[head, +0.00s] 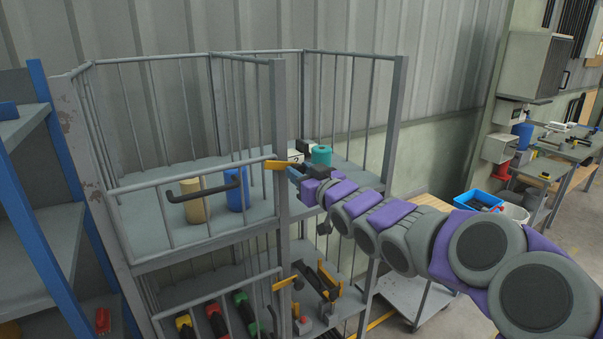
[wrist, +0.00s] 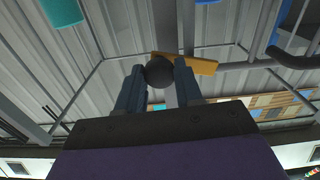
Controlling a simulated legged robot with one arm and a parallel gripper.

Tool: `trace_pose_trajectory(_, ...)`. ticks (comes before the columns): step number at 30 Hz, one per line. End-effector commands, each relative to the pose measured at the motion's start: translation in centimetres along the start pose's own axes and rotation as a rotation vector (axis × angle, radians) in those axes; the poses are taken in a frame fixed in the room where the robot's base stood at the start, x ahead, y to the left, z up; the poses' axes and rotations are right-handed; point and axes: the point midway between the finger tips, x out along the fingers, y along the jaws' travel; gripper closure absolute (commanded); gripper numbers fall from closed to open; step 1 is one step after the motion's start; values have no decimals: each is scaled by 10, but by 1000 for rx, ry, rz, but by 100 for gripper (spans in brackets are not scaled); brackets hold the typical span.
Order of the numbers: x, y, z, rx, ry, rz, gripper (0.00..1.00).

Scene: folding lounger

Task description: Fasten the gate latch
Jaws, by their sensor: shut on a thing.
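The orange latch (head: 279,165) is a flat bar at the grey post on the right end of the upper gate (head: 160,184). The gate is a low barred panel with a black handle (head: 203,187), and its right end lies close to the post. My gripper (head: 296,172) comes from the right and is shut on the latch's dark round knob. In the wrist view the knob (wrist: 160,73) sits between the two fingertips, and the orange bar (wrist: 200,66) shows behind and to its right. How far the bar overlaps its catch is hard to tell.
Inside the cage, a yellow cylinder (head: 192,200), a blue cylinder (head: 237,193) and a teal cylinder (head: 321,155) stand on the upper shelf. A lower gate has its own orange latch (head: 290,281). A blue-and-grey rack (head: 45,190) stands left; a cart (head: 413,292) stands right.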

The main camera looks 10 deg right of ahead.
Motion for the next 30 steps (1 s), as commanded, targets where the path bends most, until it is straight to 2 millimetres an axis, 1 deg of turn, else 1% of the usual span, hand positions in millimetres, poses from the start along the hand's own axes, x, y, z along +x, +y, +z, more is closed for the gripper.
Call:
trace_pose_trajectory(6, -1, 1, 0, -189, -1, 3, 100)
trace_pose_trajectory(10, -1, 0, 0, -266, -1, 2, 100)
trace_pose_trajectory(15, -1, 0, -1, -298, 2, 1, 100)
trace_pose_trajectory(22, 0, -1, -1, -298, 2, 1, 100)
trace_pose_trajectory(23, 0, -1, -1, -298, 2, 1, 64)
trace_pose_trajectory(30, 0, 0, 0, -297, 1, 1, 41)
